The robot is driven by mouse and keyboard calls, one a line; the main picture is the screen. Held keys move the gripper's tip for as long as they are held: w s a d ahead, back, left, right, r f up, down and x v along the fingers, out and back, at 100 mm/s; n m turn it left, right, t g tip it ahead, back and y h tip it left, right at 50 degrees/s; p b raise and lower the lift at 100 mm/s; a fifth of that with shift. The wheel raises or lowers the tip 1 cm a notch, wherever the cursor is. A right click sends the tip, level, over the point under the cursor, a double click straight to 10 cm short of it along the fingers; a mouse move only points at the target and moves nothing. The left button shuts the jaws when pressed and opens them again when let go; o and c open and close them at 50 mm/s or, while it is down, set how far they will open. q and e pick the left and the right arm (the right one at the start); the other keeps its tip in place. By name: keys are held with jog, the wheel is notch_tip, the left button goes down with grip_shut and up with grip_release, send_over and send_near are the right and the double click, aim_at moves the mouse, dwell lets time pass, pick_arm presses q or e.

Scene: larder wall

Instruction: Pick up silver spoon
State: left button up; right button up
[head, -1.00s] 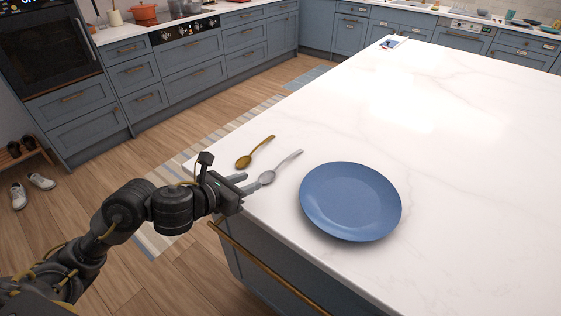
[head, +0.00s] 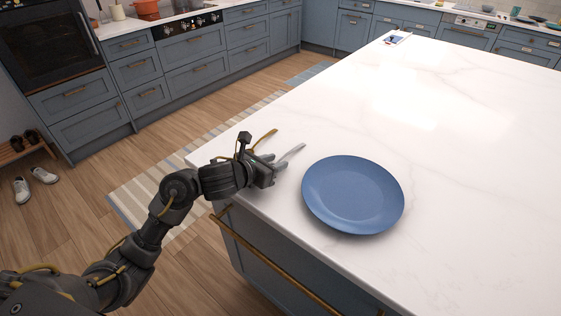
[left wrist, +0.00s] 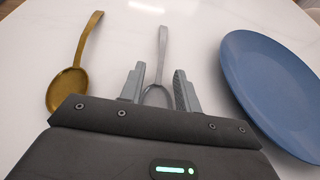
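The silver spoon (head: 291,155) lies on the white island top, between a gold spoon and a blue plate. In the head view my left gripper hides its bowl. In the left wrist view the silver spoon (left wrist: 162,62) points away from me, with its bowl between my fingers. My left gripper (left wrist: 160,88) is open, one finger on each side of the bowl, with gaps visible. In the head view the left gripper (head: 276,163) is low over the counter near its edge. My right gripper is not in view.
The gold spoon (head: 264,139) lies left of the silver one; it also shows in the left wrist view (left wrist: 74,75). The blue plate (head: 352,194) lies close on the right. A brass rail (head: 270,270) runs below the near edge.

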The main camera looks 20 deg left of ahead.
pick_arm(q)
jog(key=shift+w+d, duration=0.1)
jog(key=shift+w, duration=0.15)
jog(key=shift+c, duration=0.4)
grip_shut()
